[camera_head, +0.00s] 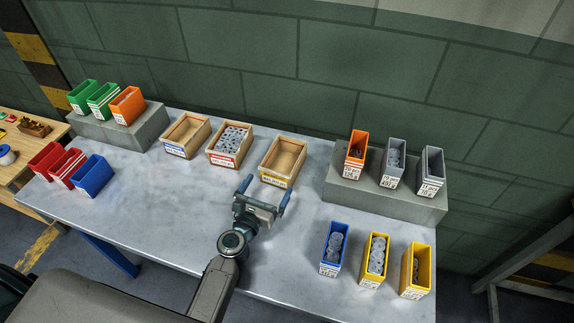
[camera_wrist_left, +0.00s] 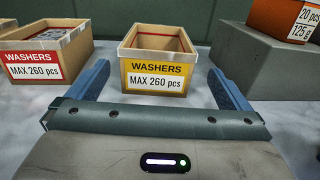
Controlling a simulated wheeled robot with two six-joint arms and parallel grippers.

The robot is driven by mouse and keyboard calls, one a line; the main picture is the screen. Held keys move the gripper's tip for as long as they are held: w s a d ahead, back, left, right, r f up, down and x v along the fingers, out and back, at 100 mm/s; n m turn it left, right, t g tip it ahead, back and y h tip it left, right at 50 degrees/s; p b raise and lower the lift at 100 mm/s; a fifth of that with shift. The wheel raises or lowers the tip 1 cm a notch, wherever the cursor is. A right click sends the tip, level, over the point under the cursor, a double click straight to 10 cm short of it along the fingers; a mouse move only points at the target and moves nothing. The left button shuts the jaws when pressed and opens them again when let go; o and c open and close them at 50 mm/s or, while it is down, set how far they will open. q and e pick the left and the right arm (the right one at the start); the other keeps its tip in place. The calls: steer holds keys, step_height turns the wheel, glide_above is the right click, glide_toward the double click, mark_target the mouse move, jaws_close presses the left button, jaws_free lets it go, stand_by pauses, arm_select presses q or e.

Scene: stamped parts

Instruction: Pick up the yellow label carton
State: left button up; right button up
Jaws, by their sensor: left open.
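The yellow label carton (camera_head: 282,162) is an open tan box with a yellow label on its front, standing on the table. In the left wrist view the carton (camera_wrist_left: 157,50) stands upright straight ahead, its label reading "WASHERS MAX 260 pcs". It looks empty, though its floor is only partly visible. My left gripper (camera_head: 264,189) is open and empty, just in front of the carton. In the left wrist view its two blue fingers (camera_wrist_left: 158,84) point toward the carton, one to each side of the label. I cannot see contact. My right gripper is not in view.
A red label carton (camera_head: 229,145) with washers and a blue label carton (camera_head: 187,134) stand to the left. A grey block (camera_head: 385,193) with several bins is to the right. Blue and yellow bins (camera_head: 375,260) stand front right. The table's left middle (camera_head: 160,210) is clear.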

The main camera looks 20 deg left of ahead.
mark_target(275, 174)
arm_select(q)
steer(key=w, duration=0.4)
steer(key=shift+w+d+p, duration=0.25)
steer(key=shift+w+p, duration=0.05)
steer(key=shift+w+d, duration=0.15)
steer(key=shift+w, duration=1.45)
steer(key=shift+w+d, duration=0.1)
steer(key=shift+w, duration=1.45)
steer(key=shift+s, duration=0.1)
steer(key=shift+c, duration=0.4)
steer(key=c, duration=0.6)
